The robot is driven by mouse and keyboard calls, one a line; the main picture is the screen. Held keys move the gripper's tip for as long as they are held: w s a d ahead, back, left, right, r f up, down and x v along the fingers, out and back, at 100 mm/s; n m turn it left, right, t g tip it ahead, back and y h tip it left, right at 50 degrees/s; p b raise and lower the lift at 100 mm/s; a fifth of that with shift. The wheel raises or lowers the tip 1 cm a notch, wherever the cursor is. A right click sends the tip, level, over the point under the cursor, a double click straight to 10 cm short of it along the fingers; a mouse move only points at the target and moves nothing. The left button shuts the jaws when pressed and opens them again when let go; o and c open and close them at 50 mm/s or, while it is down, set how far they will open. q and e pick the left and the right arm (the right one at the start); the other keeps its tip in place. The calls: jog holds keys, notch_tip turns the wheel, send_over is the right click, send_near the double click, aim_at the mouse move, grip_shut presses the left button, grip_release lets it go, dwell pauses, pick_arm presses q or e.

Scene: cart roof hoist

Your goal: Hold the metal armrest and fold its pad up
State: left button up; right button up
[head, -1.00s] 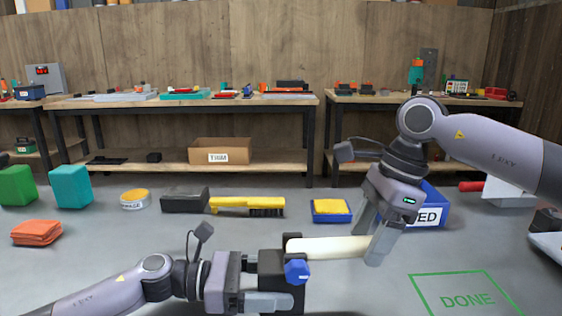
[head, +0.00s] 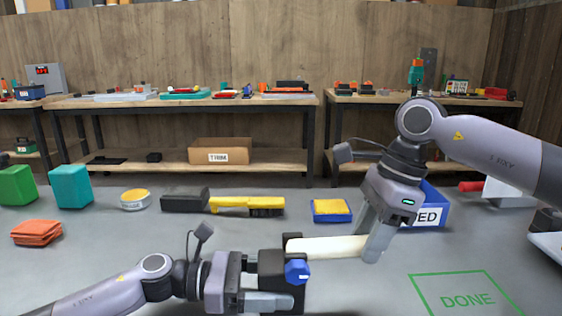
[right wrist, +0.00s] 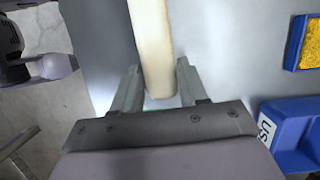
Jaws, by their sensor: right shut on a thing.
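The armrest has a black block (head: 270,264) with a blue knob (head: 297,271) on its front side and a long cream pad (head: 325,247) reaching right from it, about level. The pad also shows in the right wrist view (right wrist: 152,45). My right gripper (head: 368,240) is shut on the pad's free end, one finger on each side of it. In the right wrist view the pad's end lies between the fingers (right wrist: 154,90).
A blue bin (head: 432,210) stands just behind my right gripper. A blue tray with a yellow sponge (head: 331,209), a yellow brush (head: 247,206) and a tin (head: 134,199) lie behind the armrest. A green DONE outline (head: 465,297) marks clear surface at front right.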

aim_at(356, 239)
jog(key=shift+a+r, duration=0.1)
jog(key=shift+r, duration=0.8)
jog(key=shift+c, duration=0.5)
jog(key=shift+r, duration=0.2)
jog(key=shift+a+r, duration=0.2)
jog(key=shift+r, duration=0.6)
jog(key=shift+r, duration=0.1)
jog(key=shift+a+r, duration=0.3)
jog(key=shift+r, duration=0.45)
